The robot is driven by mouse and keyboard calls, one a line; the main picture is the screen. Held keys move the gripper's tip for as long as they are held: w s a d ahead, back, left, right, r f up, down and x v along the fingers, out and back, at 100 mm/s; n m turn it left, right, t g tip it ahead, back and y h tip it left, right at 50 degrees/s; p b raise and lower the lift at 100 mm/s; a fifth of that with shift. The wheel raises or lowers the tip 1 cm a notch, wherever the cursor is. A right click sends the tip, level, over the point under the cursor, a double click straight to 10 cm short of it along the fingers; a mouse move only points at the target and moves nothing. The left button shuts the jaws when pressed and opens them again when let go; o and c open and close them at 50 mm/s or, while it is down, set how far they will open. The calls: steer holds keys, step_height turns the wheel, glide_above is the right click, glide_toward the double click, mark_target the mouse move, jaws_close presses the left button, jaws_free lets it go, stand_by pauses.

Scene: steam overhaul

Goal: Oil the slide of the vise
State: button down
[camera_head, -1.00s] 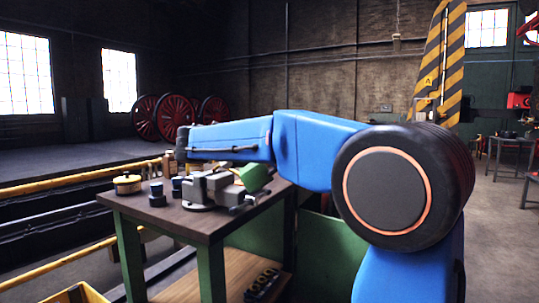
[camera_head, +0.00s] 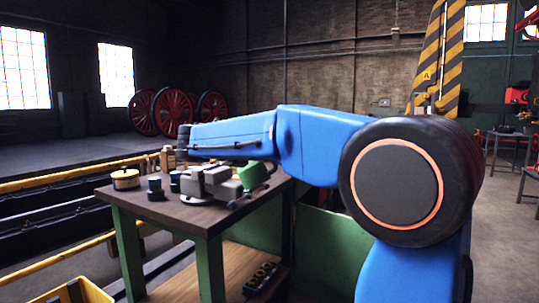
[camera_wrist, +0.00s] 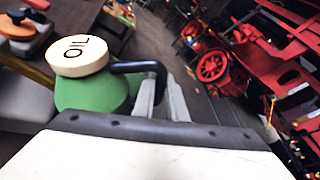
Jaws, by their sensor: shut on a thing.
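A green oil can with a cream lid marked OIL (camera_wrist: 85,58) fills the left of the wrist view. My gripper (camera_wrist: 168,100) is shut on its black handle (camera_wrist: 150,68). In the head view the green can (camera_head: 252,175) shows behind the grey vise, at its right, close above the bench. The vise (camera_head: 208,183) stands on the dark bench top (camera_head: 160,213). My arm reaches over it from the right and hides part of the scene. I cannot see whether the can touches the vise, nor where its spout points.
A round cream tin (camera_head: 125,179) and dark cups (camera_head: 155,188) stand left of the vise. The bench has green legs and a lower shelf. A yellow crate (camera_head: 75,292) lies at lower left. Open floor shows at right.

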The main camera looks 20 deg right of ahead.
steer(key=shift+s+f, duration=0.1)
steer(key=shift+f, duration=0.3)
steer(key=shift+m, duration=0.3)
steer(key=shift+d+r, duration=0.1)
steer(key=shift+r, duration=2.2)
steer(key=shift+s+m, duration=0.15)
steer(key=shift+m, duration=0.15)
steer(key=shift+f, duration=0.1)
steer(key=shift+f+m+t+y, duration=0.3)
steer(key=shift+f+m+y, duration=0.1)
steer(key=shift+f+y, duration=0.15)
steer(key=shift+w+f+m+t+y, duration=0.2)
steer(key=shift+f+m+t+y, duration=0.15)
steer(key=shift+f+m, duration=0.4)
